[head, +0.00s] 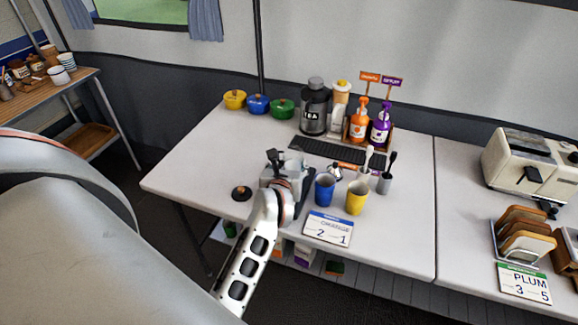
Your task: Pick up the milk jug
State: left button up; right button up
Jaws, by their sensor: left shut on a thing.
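My left gripper (279,162) is over the front left part of the white table, left of the blue cup. It is shut on a grey thing (287,174) largely hidden by the gripper and wrist. I cannot tell for certain whether this is the milk jug. A small silvery vessel (334,173) stands behind the blue cup, apart from my gripper, and is too small to identify surely. My right gripper is out of view.
A blue cup (325,189) and yellow cup (356,197) stand right of my gripper, near a number sign (328,227). A round black item (241,193) lies to the left. Pots, a tea urn (314,107) and pump bottles line the back. The table's left part is clear.

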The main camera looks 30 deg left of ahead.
pick_arm(q)
notch_tip(320, 180, up, 19)
jog(key=p, duration=0.3)
dwell(0.9)
